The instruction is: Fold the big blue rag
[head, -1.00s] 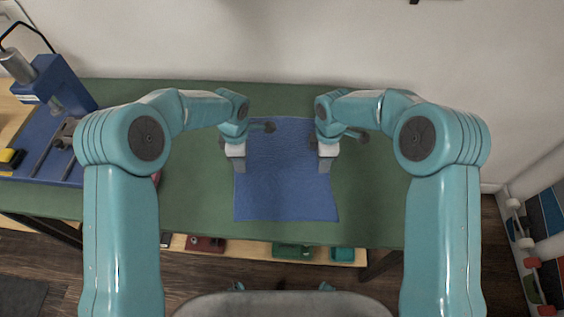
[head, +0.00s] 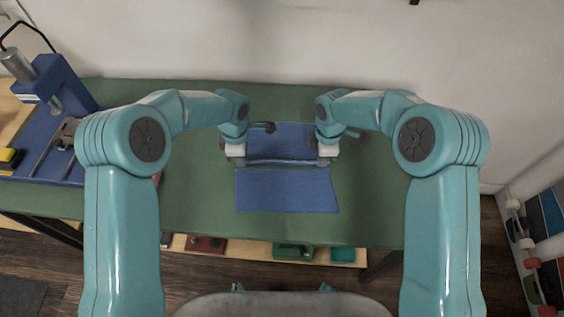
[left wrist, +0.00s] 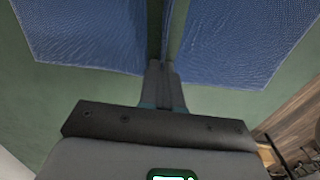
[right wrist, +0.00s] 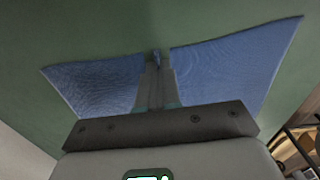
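The big blue rag (head: 287,190) lies on the green mat, with a raised ridge across its middle between my two grippers. Its near part lies flat, and its far part (head: 282,136) shows behind the ridge. My left gripper (head: 236,161) is shut on the rag's left edge; the left wrist view shows the ridge (left wrist: 168,30) running away from its fingers (left wrist: 161,72). My right gripper (head: 325,160) is shut on the right edge; the right wrist view shows blue cloth between its fingertips (right wrist: 157,62). Parts of the far half are hidden by my arms.
A blue drill-press-like machine (head: 60,90) stands at the far left. Red and green items (head: 293,251) sit on a shelf below the near edge. A wall (head: 300,40) rises behind the table.

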